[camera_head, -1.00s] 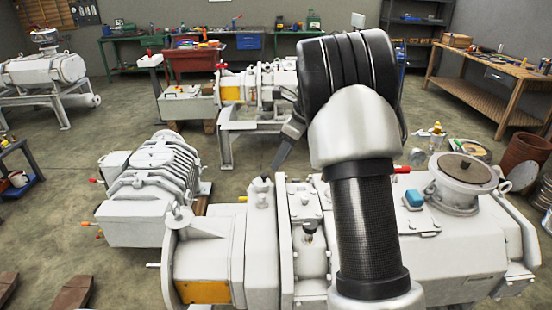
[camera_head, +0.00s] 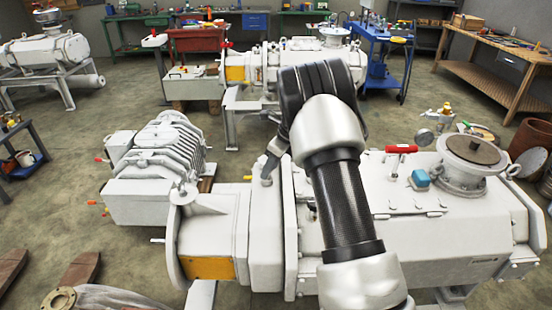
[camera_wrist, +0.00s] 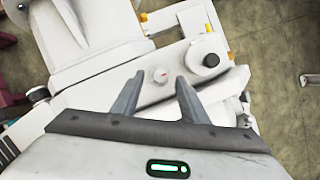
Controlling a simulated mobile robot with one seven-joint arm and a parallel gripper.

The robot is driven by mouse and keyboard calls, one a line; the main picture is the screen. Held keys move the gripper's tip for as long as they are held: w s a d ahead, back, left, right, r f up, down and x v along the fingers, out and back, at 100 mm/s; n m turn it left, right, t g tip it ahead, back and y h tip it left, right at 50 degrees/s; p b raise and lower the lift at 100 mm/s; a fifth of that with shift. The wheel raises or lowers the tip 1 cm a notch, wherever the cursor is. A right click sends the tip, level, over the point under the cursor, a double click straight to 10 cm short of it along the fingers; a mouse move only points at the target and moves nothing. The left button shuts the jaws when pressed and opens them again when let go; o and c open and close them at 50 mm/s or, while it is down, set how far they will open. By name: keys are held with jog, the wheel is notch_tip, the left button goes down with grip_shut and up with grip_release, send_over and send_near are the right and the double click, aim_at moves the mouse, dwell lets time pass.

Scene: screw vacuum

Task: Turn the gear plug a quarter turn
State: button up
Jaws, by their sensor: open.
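The white pump's gear housing (camera_head: 264,235) stands in the lower middle of the head view, with a small fitting on top beside my gripper (camera_head: 268,166). In the wrist view, my gripper (camera_wrist: 160,76) is open and empty, its two grey fingers spread apart over the white housing. A small round white boss with a red mark (camera_wrist: 161,74) shows between the fingertips. A round black-topped plug (camera_wrist: 210,60) sits right of and beyond the right fingertip. I cannot tell for sure which of these is the gear plug, nor how high the fingers are above the housing.
Another black knob (camera_wrist: 38,93) lies left of my fingers.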

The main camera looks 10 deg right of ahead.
jog(key=shift+x, duration=1)
